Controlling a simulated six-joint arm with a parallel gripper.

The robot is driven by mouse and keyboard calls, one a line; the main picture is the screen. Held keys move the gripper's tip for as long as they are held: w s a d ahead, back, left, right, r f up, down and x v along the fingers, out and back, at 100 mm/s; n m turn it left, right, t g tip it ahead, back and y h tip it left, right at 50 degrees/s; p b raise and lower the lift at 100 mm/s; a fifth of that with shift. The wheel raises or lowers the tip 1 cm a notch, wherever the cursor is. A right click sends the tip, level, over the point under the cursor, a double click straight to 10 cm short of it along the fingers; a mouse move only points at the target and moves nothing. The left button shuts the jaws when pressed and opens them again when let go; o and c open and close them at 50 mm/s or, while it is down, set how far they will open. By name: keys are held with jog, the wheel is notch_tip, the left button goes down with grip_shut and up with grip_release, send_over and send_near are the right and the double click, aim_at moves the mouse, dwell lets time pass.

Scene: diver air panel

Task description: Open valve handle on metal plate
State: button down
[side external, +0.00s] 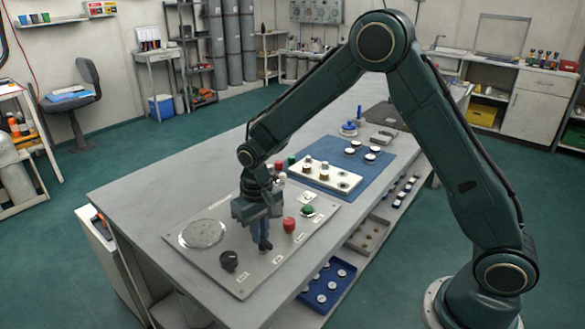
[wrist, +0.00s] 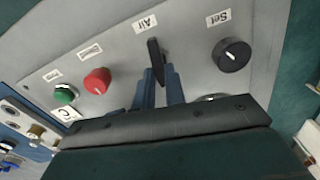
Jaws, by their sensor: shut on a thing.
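The metal plate (side external: 215,276) lies on the workbench. In the wrist view it fills the upper middle (wrist: 190,35). The valve handle (wrist: 154,52) is a dark narrow lever on the plate, below the label "Air". My gripper (wrist: 160,78) has its blue fingers on either side of the handle and is shut on it. In the side external view my gripper (side external: 264,240) points down at the plate, and its fingers hide most of the handle.
A black "Set" knob (wrist: 231,54) is beside the handle. A red button (wrist: 97,80) and a green button (wrist: 66,94) are on the other side. A round gauge (side external: 204,234) is on the plate. A blue mat (side external: 375,165) with a white block (side external: 325,177) lies farther back.

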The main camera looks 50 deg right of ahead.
aim_at(264, 238)
dwell(0.3)
jog(key=c, duration=1.5)
grip_release()
jog(key=shift+o, duration=0.2)
jog(key=shift+r, duration=0.1)
notch_tip(264, 238, up, 14)
jog(key=s+d+r+t, duration=0.35)
jog(key=s+r, duration=0.55)
jog(key=s, duration=0.4)
jog(key=s+d+n+t, duration=0.1)
jog(key=s+d+t, duration=0.1)
jog(key=s, duration=1.2)
jog(key=shift+d+f+n, duration=0.4)
jog(key=shift+d, duration=0.05)
